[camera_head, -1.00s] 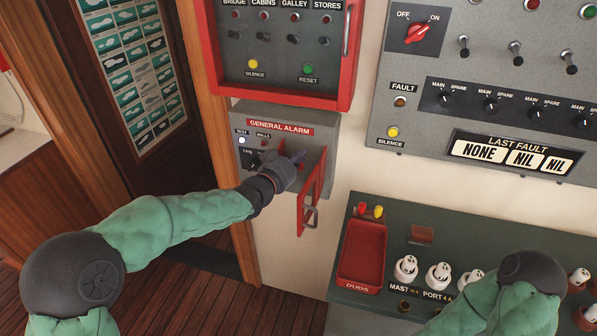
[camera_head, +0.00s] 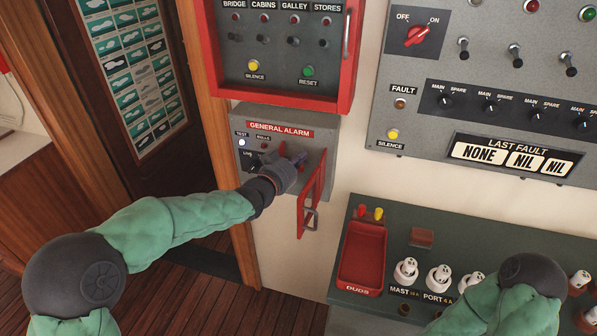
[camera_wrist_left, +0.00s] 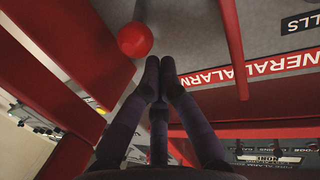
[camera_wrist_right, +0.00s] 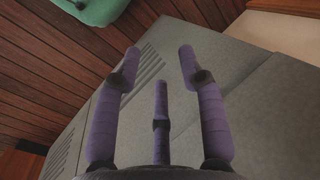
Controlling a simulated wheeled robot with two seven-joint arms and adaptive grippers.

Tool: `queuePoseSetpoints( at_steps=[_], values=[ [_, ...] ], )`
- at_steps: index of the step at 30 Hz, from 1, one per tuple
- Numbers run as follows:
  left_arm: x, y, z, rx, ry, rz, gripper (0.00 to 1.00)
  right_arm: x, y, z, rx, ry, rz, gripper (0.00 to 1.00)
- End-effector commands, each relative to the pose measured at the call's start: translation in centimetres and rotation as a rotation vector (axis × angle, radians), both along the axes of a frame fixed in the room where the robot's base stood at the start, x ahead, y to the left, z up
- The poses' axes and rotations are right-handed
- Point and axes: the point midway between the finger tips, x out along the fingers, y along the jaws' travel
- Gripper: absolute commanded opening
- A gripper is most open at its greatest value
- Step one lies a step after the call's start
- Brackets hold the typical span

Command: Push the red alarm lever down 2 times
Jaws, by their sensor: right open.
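The grey general alarm box (camera_head: 318,135) hangs on the wall below the red-framed panel. Its red hinged cover frame (camera_head: 321,185) stands open. My left gripper (camera_head: 298,158) is in front of the box, between its face and the cover frame, and hides the lever in the head view. In the left wrist view the lever's red ball knob (camera_wrist_left: 136,40) is just beside the fingertips of my left gripper (camera_wrist_left: 160,64). The fingertips are together with nothing between them; I cannot tell whether they touch the knob. My right gripper (camera_wrist_right: 157,60) is open and empty over a grey surface.
A red-framed alarm panel (camera_head: 353,50) is just above the box. A large grey switch panel (camera_head: 470,115) is on the right wall. Below it, a dark green console (camera_head: 400,220) carries a red duds tray (camera_head: 374,225) and several white fuses (camera_head: 438,277).

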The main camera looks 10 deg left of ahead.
Motion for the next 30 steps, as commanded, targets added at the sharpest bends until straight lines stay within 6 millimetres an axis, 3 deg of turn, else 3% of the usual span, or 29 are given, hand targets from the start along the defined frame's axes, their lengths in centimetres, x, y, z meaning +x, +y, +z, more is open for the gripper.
queuePoseSetpoints(
  at_steps=[30],
  values=[
    [0.0, 0.0, -1.3, 0.000, 0.000, 0.000, 0.00, 0.0, 0.0, -1.2, 0.000, 0.000, 0.000, 0.41]
  ],
)
